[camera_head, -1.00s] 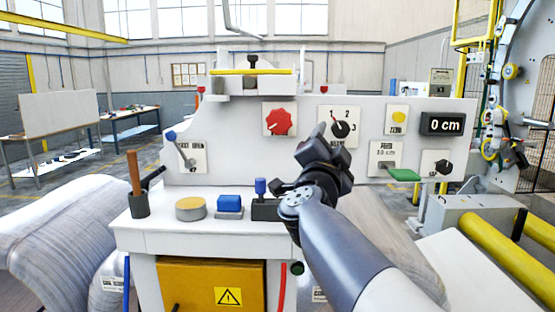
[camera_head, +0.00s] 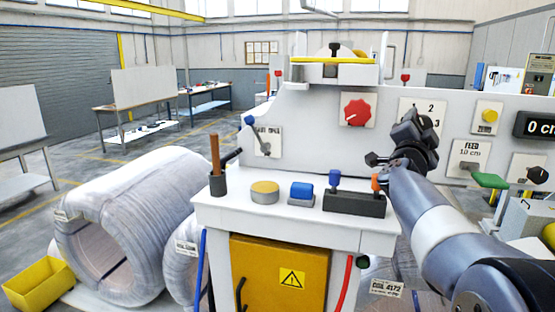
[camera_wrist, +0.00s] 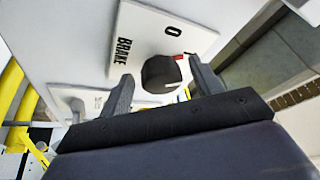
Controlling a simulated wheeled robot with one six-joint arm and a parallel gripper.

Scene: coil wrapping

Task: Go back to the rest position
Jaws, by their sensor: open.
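My gripper (camera_head: 410,138) is at the end of my arm on the right of the head view. It appears in front of the white control panel (camera_head: 300,155) and covers part of the selector plate (camera_head: 408,103) marked 2 and 3. In the wrist view its two fingers (camera_wrist: 162,80) are apart with nothing held between them. A black knob (camera_wrist: 160,74) on a plate marked BRAKE and 0 shows beyond the fingers. I cannot tell how far the fingers are from it.
A bench top (camera_head: 235,213) below the panel holds a cup with a brown handle (camera_head: 216,155), a yellow-topped disc (camera_head: 264,192), a blue button (camera_head: 301,192) and a dark block (camera_head: 352,203) with blue and orange pegs. Wrapped coils (camera_head: 150,215) and a yellow bin (camera_head: 38,284) lie left.

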